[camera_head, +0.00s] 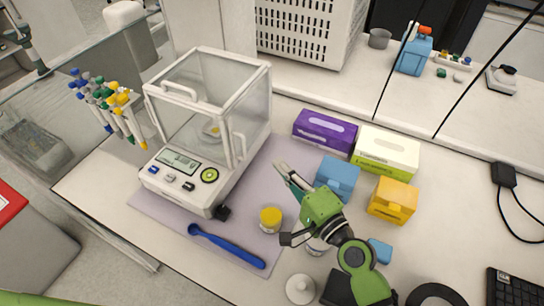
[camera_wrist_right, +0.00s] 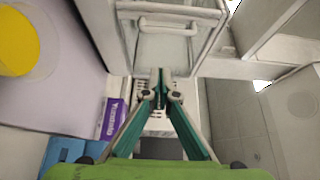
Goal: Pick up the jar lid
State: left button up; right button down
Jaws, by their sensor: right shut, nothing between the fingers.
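A small jar (camera_head: 271,218) with a yellow top stands on the pale mat. I cannot tell whether the yellow is a lid or contents. A yellow disc with a pale rim (camera_wrist_right: 16,40) fills the upper left of the right wrist view. A white round piece with a raised centre, possibly the jar lid (camera_head: 300,289), lies at the bottom of the head view. My right gripper (camera_head: 281,170) is shut and empty above the mat, up and right of the yellow-topped jar; its fingertips meet in the right wrist view (camera_wrist_right: 160,77). My left gripper is out of view.
A glass-walled balance (camera_head: 208,125) stands left of the right gripper. A blue spatula (camera_head: 226,245) lies in front of it. Purple (camera_head: 325,130), green-white (camera_head: 387,152), blue (camera_head: 338,176) and yellow (camera_head: 393,200) boxes stand on the right. Another jar (camera_head: 318,246) is partly hidden under my right arm.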

aim_at(300, 289)
jog(key=k, duration=1.5)
